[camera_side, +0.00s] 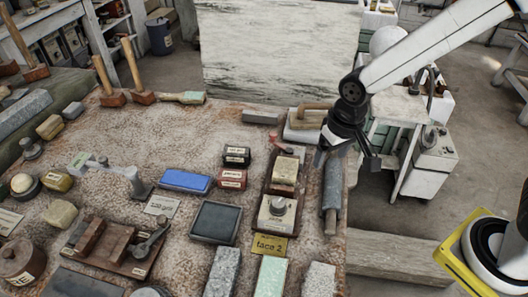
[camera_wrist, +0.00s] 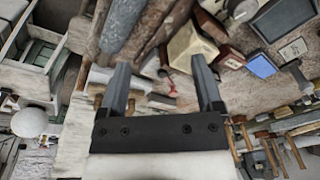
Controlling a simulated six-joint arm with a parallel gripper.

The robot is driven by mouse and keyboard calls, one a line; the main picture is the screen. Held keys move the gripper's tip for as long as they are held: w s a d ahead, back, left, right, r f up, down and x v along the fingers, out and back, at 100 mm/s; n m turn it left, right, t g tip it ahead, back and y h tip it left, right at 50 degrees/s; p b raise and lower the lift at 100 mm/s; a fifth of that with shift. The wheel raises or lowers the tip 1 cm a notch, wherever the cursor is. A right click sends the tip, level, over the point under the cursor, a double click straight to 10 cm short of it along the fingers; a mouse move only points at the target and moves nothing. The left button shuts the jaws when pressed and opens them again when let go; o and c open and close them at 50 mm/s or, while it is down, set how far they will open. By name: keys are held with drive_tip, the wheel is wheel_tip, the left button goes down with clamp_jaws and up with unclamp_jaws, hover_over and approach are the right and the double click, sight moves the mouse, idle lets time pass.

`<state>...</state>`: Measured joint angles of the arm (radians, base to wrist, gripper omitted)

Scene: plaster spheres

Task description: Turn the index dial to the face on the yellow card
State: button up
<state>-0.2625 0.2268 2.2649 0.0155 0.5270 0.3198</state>
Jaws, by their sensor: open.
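The yellow card (camera_side: 269,246) lies at the front edge of the bench and reads "face 2". Just behind it, a grey round dial (camera_side: 278,206) sits on a pale block at the near end of a dark wooden base (camera_side: 266,188). A cream block (camera_side: 285,171) stands on the same base behind the dial. In the wrist view the dial (camera_wrist: 243,10) appears at the top, right of the cream block (camera_wrist: 190,46). My gripper (camera_side: 347,162) is open and empty, right of the base and apart from the dial; its two fingers (camera_wrist: 160,62) also show in the wrist view. The dial's setting is too small to read.
A grey cylinder (camera_side: 332,190) lies right of the base. A dark slate tray (camera_side: 216,222), a blue block (camera_side: 186,181) and small black and red labelled boxes (camera_side: 233,178) are left of it. A wooden-handled float (camera_side: 310,122) lies behind. Stone slabs line the front.

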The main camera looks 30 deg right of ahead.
drive_tip(key=g, duration=0.1)
hover_over(279, 202)
drive_tip(key=shift+f+m, duration=0.4)
drive_tip(key=shift+f, duration=0.35)
drive_tip(key=shift+d+f, duration=0.1)
drive_tip(key=shift+f, duration=0.05)
drive_tip(key=shift+f, duration=3.75)
clamp_jaws()
